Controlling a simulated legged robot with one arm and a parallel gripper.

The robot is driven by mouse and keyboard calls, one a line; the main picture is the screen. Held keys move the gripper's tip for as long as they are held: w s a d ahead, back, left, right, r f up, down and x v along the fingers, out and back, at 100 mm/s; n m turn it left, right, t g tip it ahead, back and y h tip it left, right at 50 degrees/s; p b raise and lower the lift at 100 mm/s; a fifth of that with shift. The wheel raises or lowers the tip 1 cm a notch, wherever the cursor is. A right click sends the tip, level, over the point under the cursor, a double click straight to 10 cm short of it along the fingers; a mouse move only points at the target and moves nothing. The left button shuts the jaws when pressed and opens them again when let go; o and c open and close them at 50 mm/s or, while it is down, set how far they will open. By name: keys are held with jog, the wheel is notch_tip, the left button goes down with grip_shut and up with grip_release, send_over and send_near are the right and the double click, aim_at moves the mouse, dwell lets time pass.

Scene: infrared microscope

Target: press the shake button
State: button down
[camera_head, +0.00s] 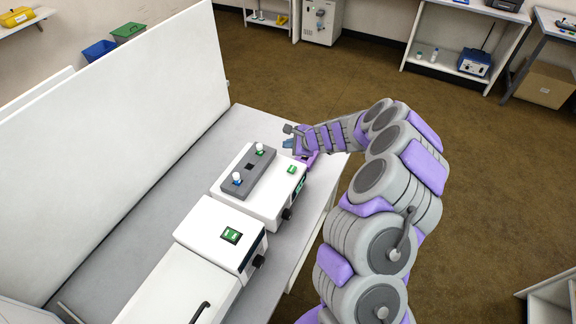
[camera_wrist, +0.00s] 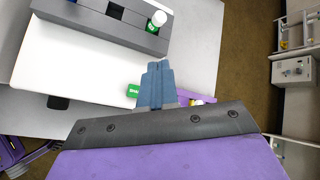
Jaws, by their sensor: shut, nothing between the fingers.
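The shaker (camera_head: 263,205) is a white box with a grey vial block (camera_head: 248,172) on top, holding two white-capped vials. A small green button marked with white letters (camera_head: 291,170) sits on its top near the right edge; it also shows in the wrist view (camera_wrist: 133,90), just left of my fingers. I take it as the shake button. My gripper (camera_head: 288,142) is shut and empty, with blue fingertips. In the wrist view the fingers (camera_wrist: 157,72) reach over the shaker's white top, beside the button. Whether they touch the surface, I cannot tell.
A second white device (camera_head: 220,235) with a green-lit switch (camera_head: 231,235) stands nearer on the grey bench (camera_head: 232,122). A tall white panel (camera_head: 130,120) closes off the bench's left side. A shelf with a blue device (camera_head: 474,64) stands far right.

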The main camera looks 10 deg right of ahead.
notch_tip(320, 180, down, 2)
jog(key=d+m, duration=0.1)
jog(key=b, duration=0.6)
send_over(294, 170)
jog(key=shift+h, duration=0.3)
notch_tip(294, 170, down, 8)
jog(key=shift+a+r, duration=0.1)
jog(key=shift+r, duration=0.05)
jog(key=shift+f+b, duration=0.3)
jog(key=shift+f, duration=0.3)
jog(key=shift+a, duration=0.1)
jog(key=shift+f, duration=0.1)
dwell(1.0)
jog(key=shift+f+b, duration=0.3)
jog(key=shift+b, duration=0.1)
